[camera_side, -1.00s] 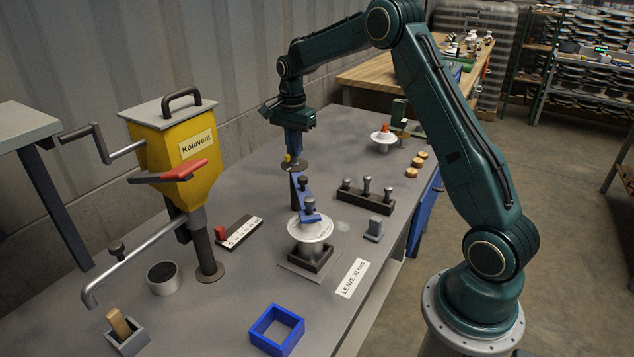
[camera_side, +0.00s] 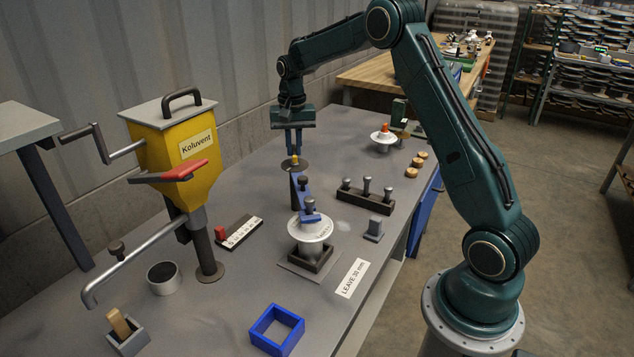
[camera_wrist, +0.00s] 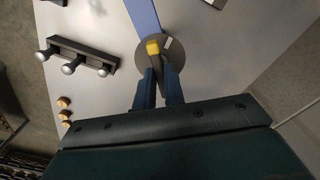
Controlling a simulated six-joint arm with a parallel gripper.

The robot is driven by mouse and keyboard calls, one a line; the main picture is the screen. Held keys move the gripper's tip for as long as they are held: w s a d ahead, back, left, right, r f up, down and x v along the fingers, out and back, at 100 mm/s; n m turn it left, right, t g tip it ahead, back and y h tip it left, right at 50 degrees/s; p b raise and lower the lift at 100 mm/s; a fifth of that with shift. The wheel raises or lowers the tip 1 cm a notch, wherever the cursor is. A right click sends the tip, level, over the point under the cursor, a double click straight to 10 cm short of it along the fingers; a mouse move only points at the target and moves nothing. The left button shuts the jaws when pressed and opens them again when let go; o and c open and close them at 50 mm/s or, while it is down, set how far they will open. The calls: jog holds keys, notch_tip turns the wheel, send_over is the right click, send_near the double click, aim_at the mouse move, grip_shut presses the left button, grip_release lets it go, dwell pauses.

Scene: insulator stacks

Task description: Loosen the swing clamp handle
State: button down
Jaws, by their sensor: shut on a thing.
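The swing clamp is a dark post with a blue arm (camera_side: 304,200) reaching over a white insulator disc (camera_side: 310,229). Its far end has a round disc-like base and a handle with a yellow tip (camera_side: 294,159). The handle also shows in the wrist view (camera_wrist: 153,48), dark below its yellow end, over the grey round base (camera_wrist: 172,52). My gripper (camera_side: 294,150) points down at the handle. In the wrist view its two blue fingers (camera_wrist: 158,80) are shut on the handle's lower part. The exact finger contact is partly hidden.
A black rack with several knobs (camera_side: 366,196) and a small grey block (camera_side: 374,230) stand to the right. A yellow hopper (camera_side: 172,150) stands at left. A blue square frame (camera_side: 277,330) lies in front. A second white insulator (camera_side: 383,138) stands behind.

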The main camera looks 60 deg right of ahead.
aim_at(294, 150)
jog(key=n, duration=0.5)
jog(key=shift+n, duration=0.3)
jog(key=n, duration=0.5)
jog(key=shift+r+n, duration=0.1)
jog(key=shift+n, duration=0.3)
jog(key=c, duration=1.5)
grip_release()
jog(key=shift+r, duration=6.9)
